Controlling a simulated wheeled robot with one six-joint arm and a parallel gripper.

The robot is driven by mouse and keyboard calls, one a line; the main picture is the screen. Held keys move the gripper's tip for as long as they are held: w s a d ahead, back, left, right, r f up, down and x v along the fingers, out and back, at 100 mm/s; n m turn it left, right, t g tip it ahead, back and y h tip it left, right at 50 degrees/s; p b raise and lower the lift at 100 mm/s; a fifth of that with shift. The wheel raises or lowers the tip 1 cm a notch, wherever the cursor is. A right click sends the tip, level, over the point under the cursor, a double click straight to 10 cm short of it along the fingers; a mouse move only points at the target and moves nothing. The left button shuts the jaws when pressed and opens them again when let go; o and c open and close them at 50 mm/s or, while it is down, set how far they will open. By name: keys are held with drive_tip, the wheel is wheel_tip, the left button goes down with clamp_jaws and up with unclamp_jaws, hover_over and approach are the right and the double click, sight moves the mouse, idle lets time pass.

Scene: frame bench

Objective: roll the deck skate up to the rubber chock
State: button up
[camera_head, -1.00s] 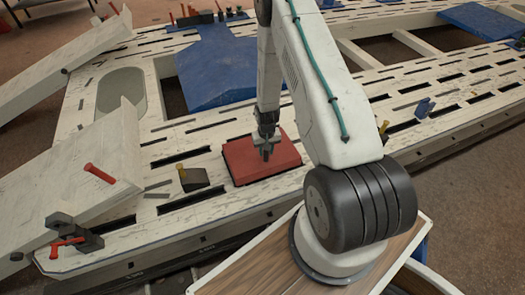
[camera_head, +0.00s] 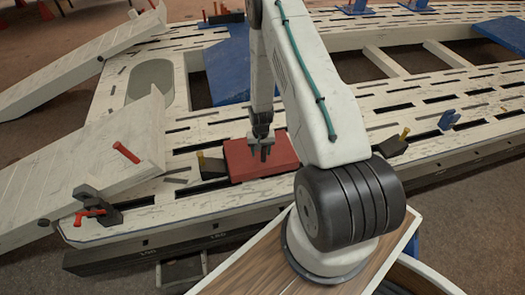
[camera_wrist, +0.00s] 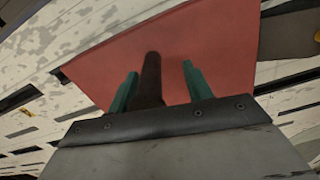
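The deck skate looks to be the flat red block (camera_head: 275,160), lying on the slotted pale deck. A dark upright post (camera_wrist: 151,78) shows against its red top in the wrist view. My gripper (camera_head: 261,150) is low over the skate. Its two green fingers (camera_wrist: 160,88) stand apart on either side of the post, with visible gaps. Contact with the post cannot be told. A black wedge with a yellow peg (camera_head: 212,165), likely the rubber chock, sits at the skate's left edge, touching it or very close. A similar wedge (camera_head: 394,144) sits to the right, beyond my arm.
A pale panel (camera_head: 95,165) rises at the left, with a red-handled clamp (camera_head: 97,207) at the deck edge. A blue bracket (camera_head: 449,119) stands at the right. Openings and a blue sheet (camera_head: 228,68) lie behind the skate.

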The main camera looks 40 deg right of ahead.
drive_tip(key=o, duration=0.8)
drive_tip(key=shift+a, duration=0.5)
drive_tip(key=shift+d, duration=0.1)
drive_tip(key=r, duration=0.8)
drive_tip(key=shift+d, duration=0.2)
